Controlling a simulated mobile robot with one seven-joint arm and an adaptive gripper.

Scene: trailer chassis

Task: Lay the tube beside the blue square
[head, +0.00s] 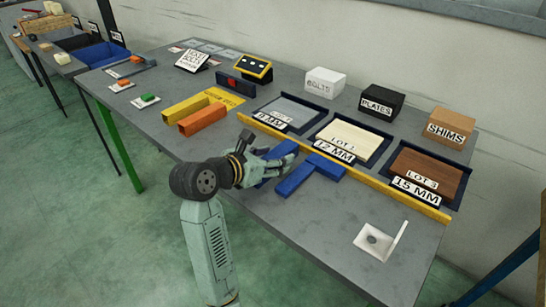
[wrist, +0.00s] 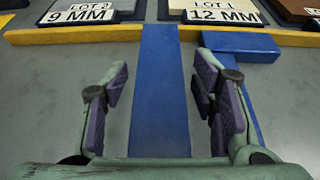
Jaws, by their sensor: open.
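A long straight blue bar, apparently the tube (wrist: 165,90), lies between my gripper's fingers, lengthwise toward the yellow rail. In the head view my gripper (head: 275,163) partly hides it. My gripper (wrist: 160,100) is open, with one finger on each side of the bar and a gap to each. Right of the bar is an L-shaped blue piece, apparently the blue square (head: 295,180). In the wrist view its short arm (wrist: 240,46) lies along the rail, and the right finger partly hides its long arm. A strip of table shows between bar and square.
A yellow rail (head: 400,198) runs in front of the lot trays (head: 342,138). A white angle bracket (head: 378,243) stands near the front right. Yellow (head: 187,108) and orange (head: 203,121) bars lie to the left. Bare tabletop (head: 330,225) shows in front of the square.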

